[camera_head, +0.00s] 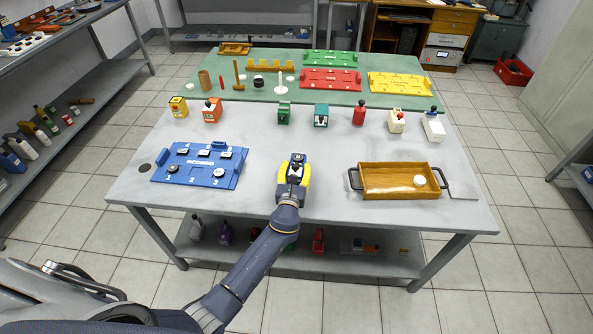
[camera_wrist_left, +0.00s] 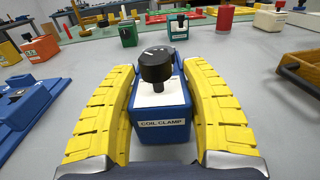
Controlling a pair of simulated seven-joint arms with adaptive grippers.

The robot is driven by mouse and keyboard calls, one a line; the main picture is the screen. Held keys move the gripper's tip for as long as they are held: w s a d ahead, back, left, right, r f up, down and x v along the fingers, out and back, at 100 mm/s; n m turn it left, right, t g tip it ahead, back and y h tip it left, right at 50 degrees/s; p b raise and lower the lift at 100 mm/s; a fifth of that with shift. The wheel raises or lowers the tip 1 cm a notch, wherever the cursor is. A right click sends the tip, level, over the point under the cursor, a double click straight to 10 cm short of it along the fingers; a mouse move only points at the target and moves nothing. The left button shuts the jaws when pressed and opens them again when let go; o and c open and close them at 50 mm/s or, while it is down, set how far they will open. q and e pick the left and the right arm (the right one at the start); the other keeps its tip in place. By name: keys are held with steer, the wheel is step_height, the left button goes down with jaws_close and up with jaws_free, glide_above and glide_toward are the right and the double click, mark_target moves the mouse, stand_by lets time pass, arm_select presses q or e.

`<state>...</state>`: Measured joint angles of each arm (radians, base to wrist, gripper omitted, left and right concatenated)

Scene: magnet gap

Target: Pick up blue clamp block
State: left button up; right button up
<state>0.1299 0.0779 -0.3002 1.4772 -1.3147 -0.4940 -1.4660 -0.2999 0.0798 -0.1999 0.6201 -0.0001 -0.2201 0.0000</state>
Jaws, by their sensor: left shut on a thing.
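The blue clamp block (camera_wrist_left: 163,122) carries a "COIL CLAMP" label and has a black knob and a white top plate. It is between the yellow fingers of my left gripper (camera_wrist_left: 160,100), which is shut on it. In the head view my left gripper (camera_head: 295,172) is over the front middle of the table, with the block's blue top and dark knob (camera_head: 297,158) showing at its tip. The block looks upright. Its underside is hidden, so I cannot tell whether it touches the table. My right gripper is not in view.
A blue numbered fixture board (camera_head: 234,177) lies at the left. A wooden tray (camera_head: 395,191) with dark handles and a white round piece stands at the right. Several coloured blocks, including a teal one (camera_head: 321,116), line the middle. Red, green and yellow boards lie on the green mat behind.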

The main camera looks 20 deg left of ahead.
arm_select(q)
step_height(320, 180, up, 19)
steer(key=shift+r, duration=0.15)
stand_by(0.5)
steer(key=shift+f, duration=9.7)
steer(key=shift+f, duration=0.35)
